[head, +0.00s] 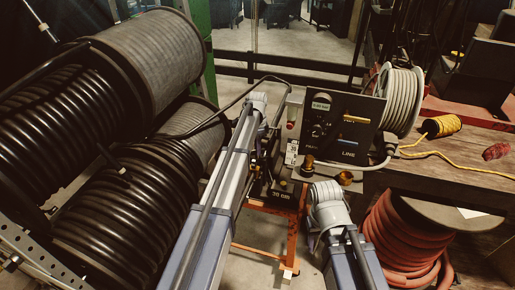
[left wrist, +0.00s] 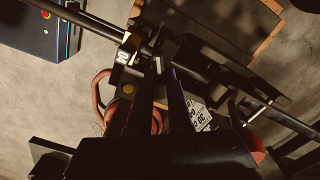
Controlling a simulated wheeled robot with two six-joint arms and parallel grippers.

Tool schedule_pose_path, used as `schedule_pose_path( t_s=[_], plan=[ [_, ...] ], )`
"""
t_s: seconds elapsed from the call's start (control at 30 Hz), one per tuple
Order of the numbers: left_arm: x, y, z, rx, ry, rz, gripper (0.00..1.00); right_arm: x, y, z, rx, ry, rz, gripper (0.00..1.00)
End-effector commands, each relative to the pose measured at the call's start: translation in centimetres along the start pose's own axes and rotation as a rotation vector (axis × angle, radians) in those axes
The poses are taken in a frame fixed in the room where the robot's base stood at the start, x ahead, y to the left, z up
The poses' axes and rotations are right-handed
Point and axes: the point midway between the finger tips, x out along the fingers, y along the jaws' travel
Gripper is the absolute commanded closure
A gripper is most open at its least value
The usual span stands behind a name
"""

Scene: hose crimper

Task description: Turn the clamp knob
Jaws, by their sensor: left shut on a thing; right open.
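My left gripper (head: 262,160) reaches down beside the hose crimper in the head view, its fingertips largely hidden by dark parts. In the left wrist view its two dark fingers (left wrist: 158,72) point up at a small dark part beside the black bar, and are shut on it. I take this part for the clamp knob; its shape is too dark and covered to make out. The crimper's black control panel (head: 342,116) has a small lit display and an orange lever. My right gripper (head: 315,240) is below its grey wrist, mostly hidden, apart from the crimper.
Large reels of black hose (head: 125,205) fill the left. A wooden bench (head: 455,160) on the right carries a yellow rope spool (head: 442,126). A red hose reel (head: 405,240) stands below it. Brass fittings (head: 309,163) sit in front of the panel. An orange stand (head: 262,248) is below.

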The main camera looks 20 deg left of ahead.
Motion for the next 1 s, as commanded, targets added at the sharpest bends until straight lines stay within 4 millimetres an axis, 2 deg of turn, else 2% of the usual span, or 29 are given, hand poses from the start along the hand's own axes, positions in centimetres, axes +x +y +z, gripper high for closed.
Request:
schedule_pose_path(
  t_s=[0.53, 0.57, 0.8, 1.0],
  plan=[
    [0.0, 0.02, 0.02, 0.024, -0.001, 0.0, 1.0, 0.0, 0.0, 0.0, 0.0, 0.0, 0.0, 0.5],
    [0.0, 0.02, 0.02, 0.024, -0.001, 0.0, 0.81, 0.0, 0.0, 0.0, 0.0, 0.0, 0.0, 0.5],
    [0.0, 0.01, 0.01, 0.023, 0.0, 0.0, 0.54, 0.0, 0.0, 0.0, 0.0, 0.0, 0.0, 0.5],
    [0.0, 0.0, 0.01, 0.023, 0.0, 0.0, 0.53, 0.0, 0.0, 0.0, 0.0, 0.0, 0.0, 0.5]
  ],
)
